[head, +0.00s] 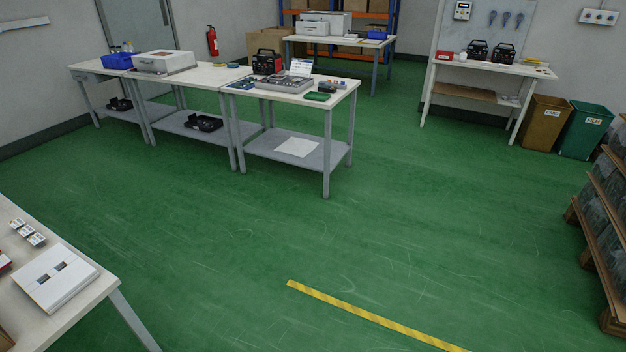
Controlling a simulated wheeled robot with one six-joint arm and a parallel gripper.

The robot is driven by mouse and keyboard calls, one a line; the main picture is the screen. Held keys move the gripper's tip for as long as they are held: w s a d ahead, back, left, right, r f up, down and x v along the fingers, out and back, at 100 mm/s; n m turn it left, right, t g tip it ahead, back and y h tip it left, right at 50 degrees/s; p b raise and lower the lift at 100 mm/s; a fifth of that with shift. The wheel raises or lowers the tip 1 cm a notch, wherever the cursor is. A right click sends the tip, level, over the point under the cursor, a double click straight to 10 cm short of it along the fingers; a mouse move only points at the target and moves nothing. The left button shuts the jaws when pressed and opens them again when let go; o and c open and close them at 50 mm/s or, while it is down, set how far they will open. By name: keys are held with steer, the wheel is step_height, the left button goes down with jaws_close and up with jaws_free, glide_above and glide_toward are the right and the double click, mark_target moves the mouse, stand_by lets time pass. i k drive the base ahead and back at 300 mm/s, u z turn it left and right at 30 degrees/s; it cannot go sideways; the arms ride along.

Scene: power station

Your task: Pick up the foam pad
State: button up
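A thin flat white pad (298,147) lies on the grey lower shelf (263,147) of the nearest workbench in the middle row. It looks like the foam pad, but I cannot tell its material from here. Nothing lies on it, and it faces the open side of the shelf. The bench's white top (341,92) is above it. My gripper is not in view.
On that bench top are a grey tray (285,83), a black-and-red case (267,62) and a green item (317,96). A white table (85,300) is at lower left, loaded pallets (605,200) at right. The green floor between is clear, with a yellow stripe (370,316).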

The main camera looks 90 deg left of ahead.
mark_target(61, 284)
steer(key=u, duration=4.35)
steer(key=i, duration=1.65)
